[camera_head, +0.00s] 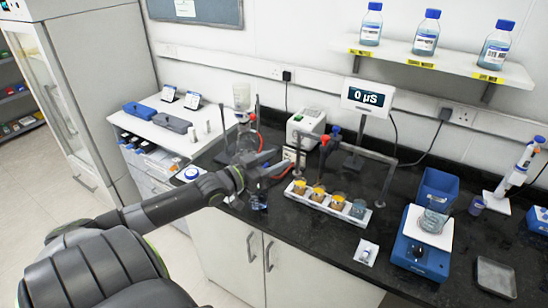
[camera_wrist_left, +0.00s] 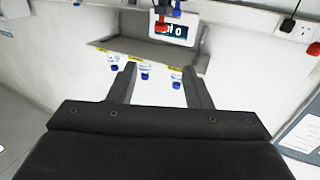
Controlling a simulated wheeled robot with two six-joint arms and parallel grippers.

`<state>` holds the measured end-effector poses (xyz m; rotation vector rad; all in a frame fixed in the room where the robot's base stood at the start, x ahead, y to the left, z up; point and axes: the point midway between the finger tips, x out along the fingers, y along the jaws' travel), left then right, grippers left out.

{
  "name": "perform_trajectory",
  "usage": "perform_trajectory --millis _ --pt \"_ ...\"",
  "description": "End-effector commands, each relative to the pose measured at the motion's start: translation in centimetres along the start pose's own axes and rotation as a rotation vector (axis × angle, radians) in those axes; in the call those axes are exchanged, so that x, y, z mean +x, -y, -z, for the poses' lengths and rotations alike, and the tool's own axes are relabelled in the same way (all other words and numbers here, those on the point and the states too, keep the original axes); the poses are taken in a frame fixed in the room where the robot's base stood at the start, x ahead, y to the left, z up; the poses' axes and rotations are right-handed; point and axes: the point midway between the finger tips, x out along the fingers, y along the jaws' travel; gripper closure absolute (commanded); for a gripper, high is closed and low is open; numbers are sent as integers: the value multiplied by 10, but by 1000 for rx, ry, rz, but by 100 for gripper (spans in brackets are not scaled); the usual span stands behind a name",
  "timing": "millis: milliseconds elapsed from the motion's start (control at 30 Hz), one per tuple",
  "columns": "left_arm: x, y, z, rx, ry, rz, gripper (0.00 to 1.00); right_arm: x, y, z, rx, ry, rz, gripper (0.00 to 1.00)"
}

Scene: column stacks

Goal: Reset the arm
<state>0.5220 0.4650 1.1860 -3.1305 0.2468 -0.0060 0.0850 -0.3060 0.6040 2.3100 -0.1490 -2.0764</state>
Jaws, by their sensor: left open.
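My left arm comes in from the left in the head view, and its gripper (camera_head: 279,161) is above the black counter (camera_head: 318,238), behind and left of the white rack. In the left wrist view the left gripper's two fingers (camera_wrist_left: 160,75) stand apart with nothing between them that they touch. That view is upside down, with the wall shelf (camera_wrist_left: 150,52) and its bottles beyond the fingers. My right gripper is in neither view.
A white rack (camera_head: 325,208) holds several cups, most with yellow contents. A blue scale (camera_head: 418,260) bears a beaker (camera_head: 433,218). A display (camera_head: 366,99) reads 0 µS. Stands with red and blue clamps rise near the gripper. A grey tray (camera_head: 496,277) lies at right.

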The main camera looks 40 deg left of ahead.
Motion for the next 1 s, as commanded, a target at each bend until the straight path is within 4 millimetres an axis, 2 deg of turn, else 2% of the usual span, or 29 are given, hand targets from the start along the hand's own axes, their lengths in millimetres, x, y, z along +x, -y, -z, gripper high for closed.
perform_trajectory --millis 467,567,667,767,900,1000 --pt "0 0 0 0 1 0 55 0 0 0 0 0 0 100" --pt "-2 -6 -8 -2 24 0 55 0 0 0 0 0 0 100" --pt "-9 -23 -32 -3 97 -2 55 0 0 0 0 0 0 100" --pt "-24 -51 -68 2 220 0 55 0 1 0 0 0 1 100" --pt "-56 -93 -114 21 416 14 55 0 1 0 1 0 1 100" --pt "-82 -119 -140 35 552 36 55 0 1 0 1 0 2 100"
